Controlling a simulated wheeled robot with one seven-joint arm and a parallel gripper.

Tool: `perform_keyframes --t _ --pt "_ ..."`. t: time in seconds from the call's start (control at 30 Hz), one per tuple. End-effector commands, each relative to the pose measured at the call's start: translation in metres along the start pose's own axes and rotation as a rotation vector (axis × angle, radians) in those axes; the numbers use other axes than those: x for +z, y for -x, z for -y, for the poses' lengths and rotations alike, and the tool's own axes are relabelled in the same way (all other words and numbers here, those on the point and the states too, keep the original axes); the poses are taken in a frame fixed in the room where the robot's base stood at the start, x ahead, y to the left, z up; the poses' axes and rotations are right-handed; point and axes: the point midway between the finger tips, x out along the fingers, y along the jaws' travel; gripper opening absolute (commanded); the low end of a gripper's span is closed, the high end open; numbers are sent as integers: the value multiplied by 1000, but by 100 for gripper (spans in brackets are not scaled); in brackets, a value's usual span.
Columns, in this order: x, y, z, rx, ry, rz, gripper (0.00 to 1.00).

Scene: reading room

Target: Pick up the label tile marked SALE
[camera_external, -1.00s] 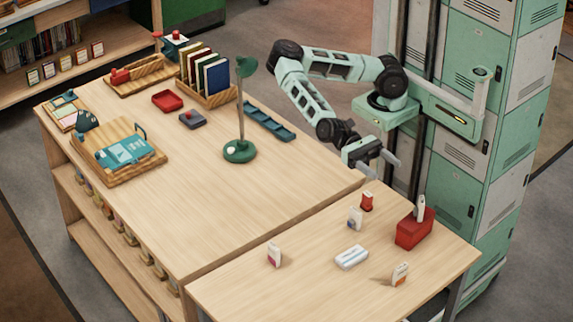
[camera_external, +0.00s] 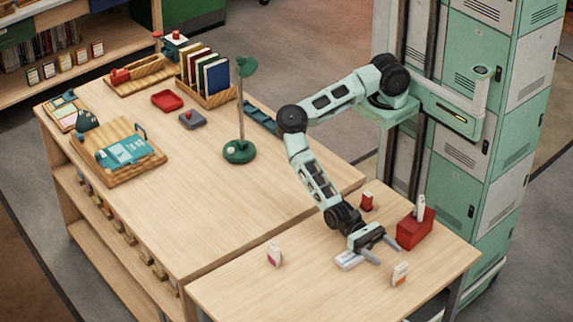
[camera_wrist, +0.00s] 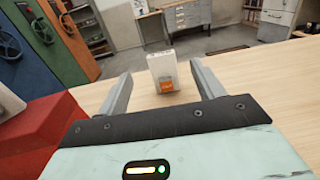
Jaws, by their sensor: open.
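A white tile with an orange patch (camera_external: 400,274) stands upright near the front right of the near table. In the wrist view this tile (camera_wrist: 163,72) is ahead of my gripper, between the lines of the two fingers; its marking is too small to read. My gripper (camera_external: 384,251) is open and empty, low over the table, its fingers pointing towards that tile. The fingers also show in the wrist view (camera_wrist: 160,82). A white tile with a pink mark (camera_external: 274,254) stands to the left. I cannot read SALE on any tile.
A red box (camera_external: 412,234) holding a white tile (camera_external: 421,207) is close beside my gripper. A white block (camera_external: 348,262) lies partly hidden by it. A red item (camera_external: 367,201) stands behind. The near table's front left (camera_external: 235,290) is clear.

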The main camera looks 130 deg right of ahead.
Motion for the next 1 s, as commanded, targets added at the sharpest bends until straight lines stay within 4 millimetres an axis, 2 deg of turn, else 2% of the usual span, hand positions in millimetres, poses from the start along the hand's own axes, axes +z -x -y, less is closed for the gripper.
perform_keyframes --t 0.1,0.27,0.6,0.93,1.0 --pt "1 -14 0 0 -1 0 67" --pt "1 -24 0 0 -1 0 67" --pt "1 -73 0 0 -1 -1 67" --pt "0 -79 0 -1 -1 -1 67" --pt "0 -79 0 -1 -1 -1 48"
